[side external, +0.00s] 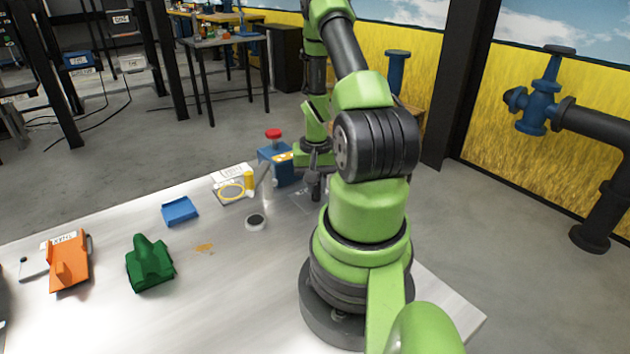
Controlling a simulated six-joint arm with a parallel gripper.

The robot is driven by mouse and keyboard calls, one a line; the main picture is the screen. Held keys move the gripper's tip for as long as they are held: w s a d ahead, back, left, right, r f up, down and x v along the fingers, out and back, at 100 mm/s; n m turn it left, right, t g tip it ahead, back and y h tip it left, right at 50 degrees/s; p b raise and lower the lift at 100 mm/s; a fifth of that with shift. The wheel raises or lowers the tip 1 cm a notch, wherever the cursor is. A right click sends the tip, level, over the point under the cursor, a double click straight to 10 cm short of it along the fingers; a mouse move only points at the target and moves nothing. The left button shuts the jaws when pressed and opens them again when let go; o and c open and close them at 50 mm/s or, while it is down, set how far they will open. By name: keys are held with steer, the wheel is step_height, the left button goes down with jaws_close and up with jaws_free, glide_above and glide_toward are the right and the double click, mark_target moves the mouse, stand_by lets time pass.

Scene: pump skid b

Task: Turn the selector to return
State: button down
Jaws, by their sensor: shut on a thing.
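My gripper (316,187) points down at the far side of the metal table, just right of the blue box with the red knob. It is shut low over a flat grey plate (301,199). The thing between its fingers, apparently the selector, is hidden by the fingers and too small to make out. I cannot read any marks on the plate or tell which way the selector points.
The blue box (279,172) with a red knob (273,134) stands close left of my gripper. A labelled panel with a yellow ring (231,191), a round black-topped piece (255,222), a blue tray (180,211), a green part (150,265) and an orange unit (68,265) lie further left.

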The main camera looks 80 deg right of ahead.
steer(key=n, duration=0.6)
steer(key=c, duration=1.1)
jaws_free()
steer(key=shift+r, duration=3)
